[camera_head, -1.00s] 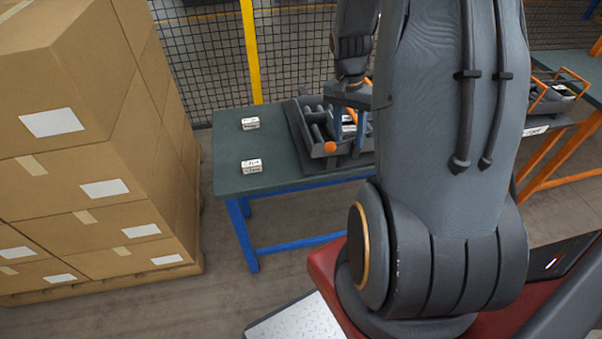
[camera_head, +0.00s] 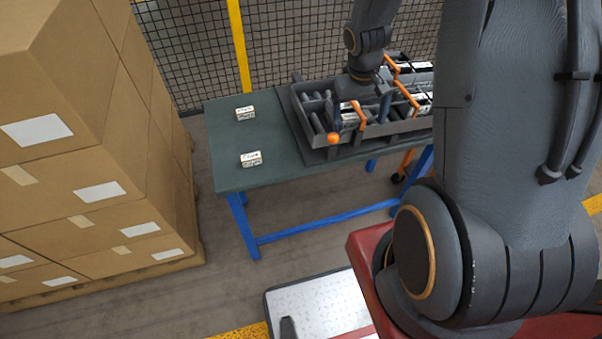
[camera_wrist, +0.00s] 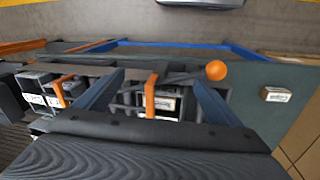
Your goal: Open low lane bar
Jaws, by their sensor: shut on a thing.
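The lane rack (camera_head: 318,152) is a dark grey tray with rollers, on a green-topped table. Its near left end has an orange ball (camera_head: 333,138) on a dark rod; the ball also shows in the wrist view (camera_wrist: 216,70). An orange lane bar (camera_head: 361,120) stands near the ball, and in the wrist view this bar (camera_wrist: 150,95) lies between my fingers. My gripper (camera_wrist: 158,75) points down at the rack with its blue-grey fingers on either side of the bar, shut on it. The exact contact is hidden. White-labelled boxes lie behind the bar.
Two small white boxes (camera_head: 245,113) (camera_head: 251,159) stand on the table's left part (camera_head: 228,140). More orange bars (camera_head: 406,96) cross the rack to the right. Stacked cartons (camera_head: 90,220) stand left; a mesh fence (camera_head: 190,60) is behind. Floor between is clear.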

